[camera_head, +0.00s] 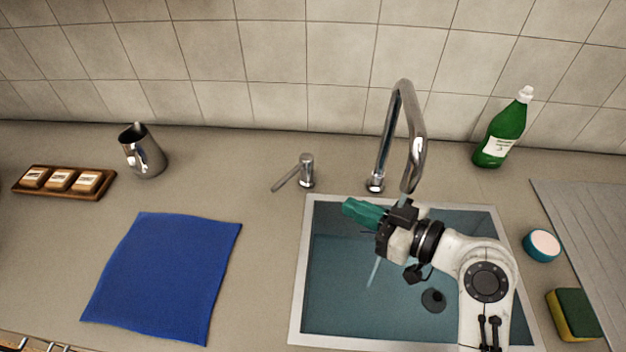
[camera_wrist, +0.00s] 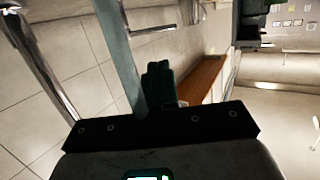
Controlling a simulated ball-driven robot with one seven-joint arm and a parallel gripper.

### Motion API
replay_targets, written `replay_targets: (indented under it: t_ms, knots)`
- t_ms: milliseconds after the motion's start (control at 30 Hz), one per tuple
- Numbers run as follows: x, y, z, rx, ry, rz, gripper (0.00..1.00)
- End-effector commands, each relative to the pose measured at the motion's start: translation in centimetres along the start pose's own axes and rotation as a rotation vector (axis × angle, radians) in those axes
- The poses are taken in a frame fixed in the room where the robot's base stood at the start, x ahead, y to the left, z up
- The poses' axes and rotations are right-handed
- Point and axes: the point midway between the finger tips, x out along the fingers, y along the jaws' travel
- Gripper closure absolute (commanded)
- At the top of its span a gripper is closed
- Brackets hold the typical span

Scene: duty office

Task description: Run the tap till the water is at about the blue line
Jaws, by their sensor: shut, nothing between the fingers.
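The chrome tap (camera_head: 402,125) arches over the sink (camera_head: 297,300) at its back edge. Its lever (camera_head: 290,180) stands on the counter left of the spout, pointing to the front left. A thin pale stream (camera_head: 374,270) shows below my gripper, and the basin looks filled with blue-green water (camera_head: 335,300); the exact level is hard to tell. I cannot make out a distinct blue line. My gripper (camera_head: 362,212) has green fingers, shut and empty, over the back of the sink, right of the lever and apart from it. The fingers (camera_wrist: 158,88) also show in the wrist view.
A blue cloth (camera_head: 165,275), a metal jug (camera_head: 142,150) and a wooden tray (camera_head: 22,187) with small blocks lie left. A green bottle (camera_head: 503,130), a round tub (camera_head: 541,246), a sponge (camera_head: 573,315) and a drainboard (camera_head: 590,240) are right. The counter around the lever is clear.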

Motion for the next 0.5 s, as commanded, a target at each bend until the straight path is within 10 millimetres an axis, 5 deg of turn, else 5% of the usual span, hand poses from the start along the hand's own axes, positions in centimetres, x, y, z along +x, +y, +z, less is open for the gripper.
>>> replay_targets:
  t_ms: [167,500]
  knots:
    - [0.8,-0.2,0.2,-0.02,-0.019,-0.01,1.0]
    - [6.9,-0.3,0.1,-0.017,-0.018,-0.011,1.0]
